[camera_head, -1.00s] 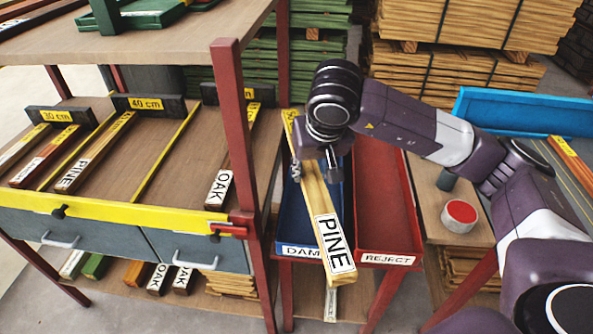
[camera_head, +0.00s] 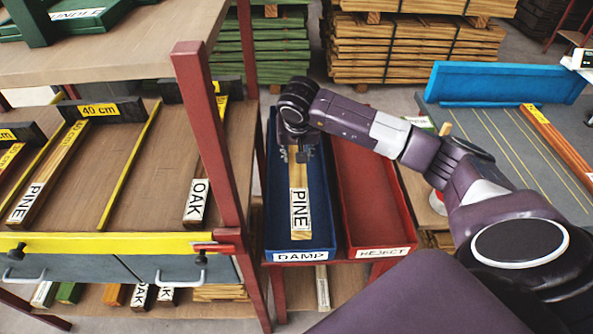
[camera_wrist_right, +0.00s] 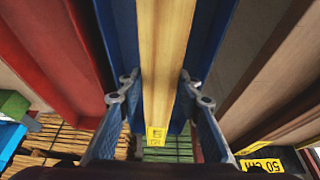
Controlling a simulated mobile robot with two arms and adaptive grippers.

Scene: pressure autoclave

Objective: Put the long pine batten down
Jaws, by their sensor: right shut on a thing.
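The long pine batten (camera_head: 300,190), pale wood with a white PINE label on its near end, lies lengthwise within the outline of the blue DAMP tray (camera_head: 328,215). My right gripper (camera_head: 298,153) is above the tray, shut on the batten behind its label. In the right wrist view the batten (camera_wrist_right: 165,60) runs between the two fingers (camera_wrist_right: 165,100), with a yellow tag at its other end. I cannot tell whether the batten touches the tray floor. My right wrist hides its far part in the head view. My left gripper is not in view.
The red REJECT tray (camera_head: 377,200) stands right beside the blue tray. A red shelf post (camera_head: 213,150) rises close on the left, beside a rack of battens with an OAK piece (camera_head: 197,203). A grey table with a blue back edge (camera_head: 505,82) is at right.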

